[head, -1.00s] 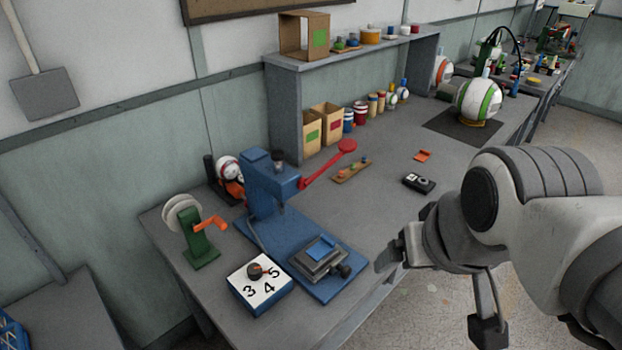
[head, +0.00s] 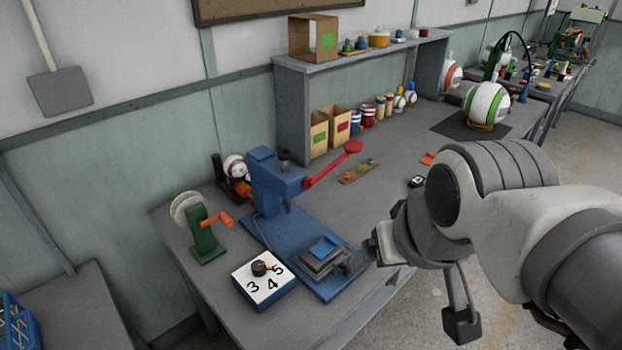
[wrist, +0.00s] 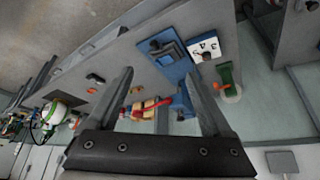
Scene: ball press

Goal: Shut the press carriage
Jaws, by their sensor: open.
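The blue press (head: 275,185) stands on the workbench with its red lever (head: 330,167) sticking out to the right. Its grey carriage (head: 322,257), with a blue pad on top, sits on the blue base plate, out in front of the press column. The carriage (wrist: 163,54) shows beyond the fingertips there, beside the press (wrist: 184,100).
A white-topped dial box (head: 264,282) with numbers stands left of the carriage. A green reel stand (head: 205,235) is farther left. The shelf (head: 293,115) holds boxes and cans. The bench's front edge runs below my gripper.

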